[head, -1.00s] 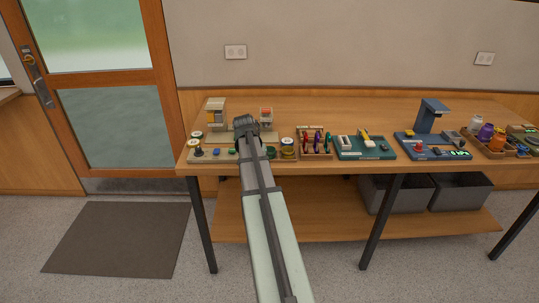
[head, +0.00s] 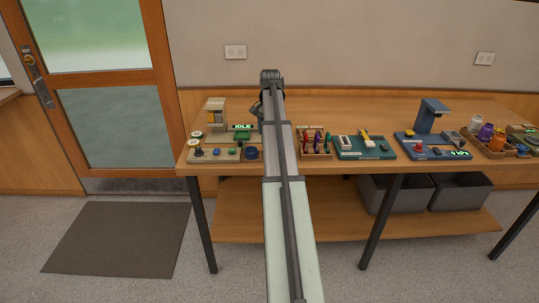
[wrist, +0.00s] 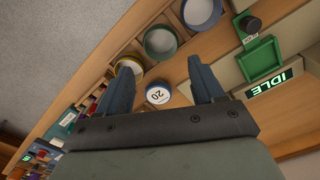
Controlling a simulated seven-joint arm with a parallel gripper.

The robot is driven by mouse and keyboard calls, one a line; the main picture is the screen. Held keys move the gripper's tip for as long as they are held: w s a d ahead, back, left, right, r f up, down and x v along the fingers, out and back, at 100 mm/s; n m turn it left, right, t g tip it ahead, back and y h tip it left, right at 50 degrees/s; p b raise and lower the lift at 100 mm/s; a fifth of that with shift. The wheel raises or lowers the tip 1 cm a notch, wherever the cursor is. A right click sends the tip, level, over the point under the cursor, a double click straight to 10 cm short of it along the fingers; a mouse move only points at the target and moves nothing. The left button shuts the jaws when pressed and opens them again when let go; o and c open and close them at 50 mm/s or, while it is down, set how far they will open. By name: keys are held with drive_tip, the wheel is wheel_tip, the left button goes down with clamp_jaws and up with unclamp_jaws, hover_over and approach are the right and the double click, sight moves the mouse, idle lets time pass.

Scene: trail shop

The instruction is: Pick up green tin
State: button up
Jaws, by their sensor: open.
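The green tin (wrist: 160,42) shows in the wrist view as a round, open-looking can with a green rim. It stands between a blue tin (wrist: 201,12) and a yellow-rimmed tin (wrist: 128,66). My gripper (wrist: 160,68) is open and empty. In the picture, the green tin lies just beyond the gap between its fingertips, apart from both. A tin with a white top marked 20 (wrist: 158,94) shows between the fingers.
A green tray (wrist: 262,58) sits beside a display reading IDLE (wrist: 272,84). In the head view, the blue tin (head: 252,153) is left of my arm. A wooden rack of coloured items (head: 315,145) and a dark green board (head: 365,148) are to its right.

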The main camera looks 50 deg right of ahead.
drive_tip(key=shift+a+f, duration=0.15)
drive_tip(key=shift+f, duration=3.9)
drive_tip(key=c, duration=0.6)
drive_tip(key=shift+c, duration=0.2)
wheel_tip(320, 180, up, 9)
drive_tip(key=w+d+f, duration=0.1)
drive_tip(key=w+d, duration=0.1)
drive_tip(key=w, duration=1.7)
